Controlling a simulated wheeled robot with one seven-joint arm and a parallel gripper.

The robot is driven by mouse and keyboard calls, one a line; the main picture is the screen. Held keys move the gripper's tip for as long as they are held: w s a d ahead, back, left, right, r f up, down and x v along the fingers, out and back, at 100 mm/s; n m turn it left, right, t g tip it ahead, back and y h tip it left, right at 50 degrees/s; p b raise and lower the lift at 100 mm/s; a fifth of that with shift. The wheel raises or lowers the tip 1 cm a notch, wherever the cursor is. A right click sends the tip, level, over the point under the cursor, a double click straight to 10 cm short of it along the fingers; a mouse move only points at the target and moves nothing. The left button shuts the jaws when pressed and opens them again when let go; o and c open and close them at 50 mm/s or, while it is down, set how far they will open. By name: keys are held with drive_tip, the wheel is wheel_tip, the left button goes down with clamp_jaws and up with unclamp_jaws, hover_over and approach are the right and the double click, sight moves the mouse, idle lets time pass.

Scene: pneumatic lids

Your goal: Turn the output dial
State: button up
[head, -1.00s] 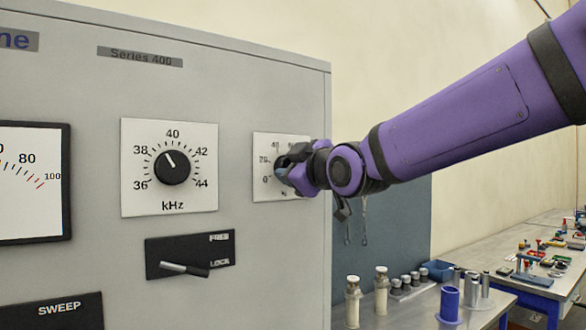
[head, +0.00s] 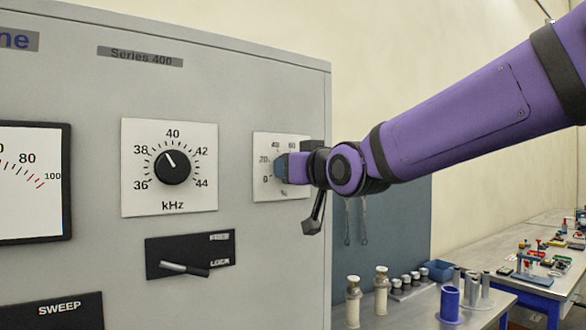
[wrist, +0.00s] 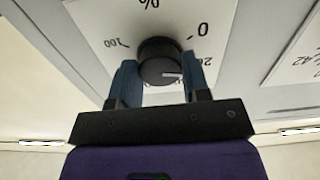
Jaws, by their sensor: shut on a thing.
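The output dial is a black round knob (wrist: 158,50) on a white plate (head: 262,190) marked in percent, at the right of the grey cabinet front. My gripper (wrist: 161,72) has its two blue fingers on opposite sides of the knob, shut on it. In the wrist view a white pointer line on the knob points toward the 20 side of the scale. In the head view my gripper (head: 282,167) covers the knob and part of the scale.
A kHz dial (head: 172,167) sits left of the output plate, with a black lever switch (head: 190,257) below it. A meter (head: 30,180) is at far left. A bench (head: 400,308) with bottles and a blue cup stands at lower right, clear of my arm.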

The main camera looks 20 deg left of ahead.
drive_tip(key=m, duration=1.1)
idle(0.5)
drive_tip(key=o, duration=0.9)
drive_tip(key=shift+o, duration=0.2)
drive_tip(key=v, duration=1.1)
